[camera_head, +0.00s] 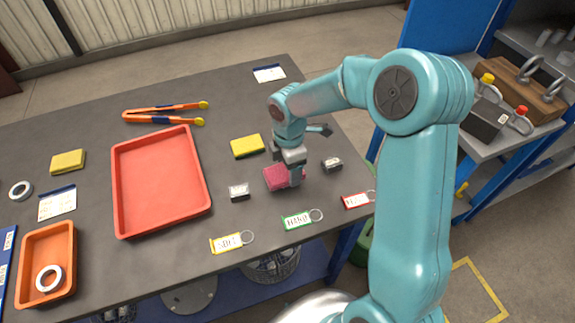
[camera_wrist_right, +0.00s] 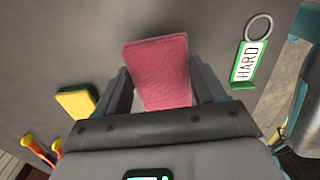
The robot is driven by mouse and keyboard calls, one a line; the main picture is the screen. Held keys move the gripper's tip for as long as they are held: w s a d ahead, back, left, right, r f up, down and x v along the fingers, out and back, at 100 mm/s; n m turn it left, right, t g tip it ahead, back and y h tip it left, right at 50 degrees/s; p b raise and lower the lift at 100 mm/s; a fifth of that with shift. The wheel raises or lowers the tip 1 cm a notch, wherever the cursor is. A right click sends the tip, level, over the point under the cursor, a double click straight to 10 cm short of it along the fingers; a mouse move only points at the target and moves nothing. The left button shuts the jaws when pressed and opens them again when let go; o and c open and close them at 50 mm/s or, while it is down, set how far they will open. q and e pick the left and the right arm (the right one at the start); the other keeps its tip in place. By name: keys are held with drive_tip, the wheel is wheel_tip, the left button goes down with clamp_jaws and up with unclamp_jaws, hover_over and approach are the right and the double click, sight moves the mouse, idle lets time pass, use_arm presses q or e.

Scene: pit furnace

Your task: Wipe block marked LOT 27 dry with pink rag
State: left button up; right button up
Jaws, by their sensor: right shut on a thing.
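The pink rag (camera_head: 278,179) is at the right part of the dark table, folded into a flat pad. In the wrist view the rag (camera_wrist_right: 158,62) sits between the fingers of my right gripper (camera_wrist_right: 161,88). My right gripper (camera_head: 291,178) points down and is shut on the rag, low over the table. Whether the rag touches the table, or covers anything, I cannot tell. One small metal block (camera_head: 239,192) stands left of the rag, and another (camera_head: 331,165) stands to its right. Their markings are too small to read. My left gripper is out of view.
Yellow (camera_head: 232,242), green (camera_head: 297,220) and red (camera_head: 357,200) key tags lie along the front edge. A yellow sponge (camera_head: 247,146) lies behind the rag. A red tray (camera_head: 160,182), orange tongs (camera_head: 165,112) and an orange tray (camera_head: 47,239) are further left. A shelf (camera_head: 500,145) stands right.

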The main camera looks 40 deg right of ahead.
drive_tip(key=shift+w+a, duration=0.1)
drive_tip(key=shift+a, duration=0.35)
drive_tip(key=shift+d, duration=0.9)
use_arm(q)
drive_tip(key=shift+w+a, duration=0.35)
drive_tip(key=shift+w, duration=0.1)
use_arm(e)
drive_tip(key=shift+d, duration=0.15)
drive_tip(key=shift+d, duration=0.1)
